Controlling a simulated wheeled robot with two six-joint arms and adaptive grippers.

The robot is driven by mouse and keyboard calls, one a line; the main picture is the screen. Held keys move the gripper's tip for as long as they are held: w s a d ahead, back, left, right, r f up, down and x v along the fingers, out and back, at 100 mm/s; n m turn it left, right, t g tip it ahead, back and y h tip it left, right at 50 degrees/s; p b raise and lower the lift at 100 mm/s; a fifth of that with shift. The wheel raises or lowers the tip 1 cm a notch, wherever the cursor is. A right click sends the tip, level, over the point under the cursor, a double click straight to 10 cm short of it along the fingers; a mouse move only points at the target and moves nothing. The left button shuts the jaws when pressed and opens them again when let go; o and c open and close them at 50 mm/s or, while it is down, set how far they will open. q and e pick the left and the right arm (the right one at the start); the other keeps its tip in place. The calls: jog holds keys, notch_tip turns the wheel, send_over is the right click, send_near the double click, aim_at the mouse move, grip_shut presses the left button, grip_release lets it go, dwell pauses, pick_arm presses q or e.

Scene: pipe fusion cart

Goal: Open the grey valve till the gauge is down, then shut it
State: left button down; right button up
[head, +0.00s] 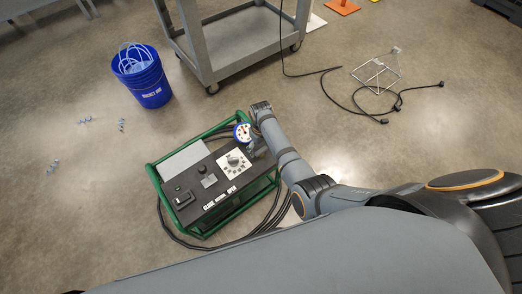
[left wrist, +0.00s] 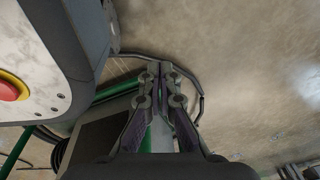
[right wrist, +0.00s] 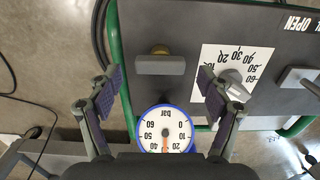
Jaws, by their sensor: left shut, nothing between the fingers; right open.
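The green-framed unit (head: 186,213) has a black top panel. Its blue-rimmed gauge (right wrist: 165,112) shows in the right wrist view, needle near 30 bar. Above it is a grey bar handle on a brass stem (right wrist: 160,66), likely the grey valve. My right gripper (right wrist: 159,82) is open, its fingers spread to either side of this handle, apparently not touching it. In the head view the right gripper (head: 255,147) is over the panel's right end, partly hidden by its arm. My left gripper (left wrist: 160,70) is shut and empty, away from the handle.
A grey knob (right wrist: 236,80) on a white dial plate is close to the right finger. A grey lever (right wrist: 300,80) stands near the OPEN label. Black hoses (head: 180,236) run beside the unit. A blue bucket (head: 150,88) and grey cart (head: 215,70) stand beyond.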

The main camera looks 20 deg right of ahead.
jog(key=shift+f, duration=0.8)
pick_arm(q)
jog(key=shift+w, duration=0.55)
jog(key=shift+r, duration=0.1)
pick_arm(e)
jog(key=c, duration=1.2)
